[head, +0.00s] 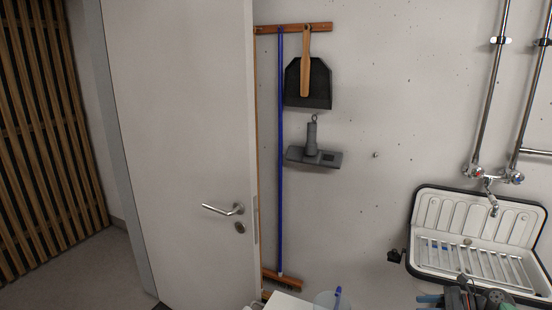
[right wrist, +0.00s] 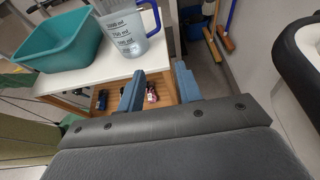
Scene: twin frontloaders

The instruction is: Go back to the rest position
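My right gripper (right wrist: 160,88) is open in the right wrist view, its two blue fingers apart with nothing between them. Beyond the fingers are a white tabletop (right wrist: 75,78) and a wooden lower shelf (right wrist: 120,100). In the head view, part of my right gripper (head: 450,299) shows at the bottom right edge, in front of the sink. My left gripper is in neither view. No frontloader is visible.
A measuring jug (right wrist: 128,28) and teal basin (right wrist: 62,42) stand on the table. A white door (head: 180,150) is at left. A blue-handled broom (head: 280,150), dustpan (head: 308,82) and grey tool (head: 314,156) hang on the wall. A white sink (head: 480,215) is at right.

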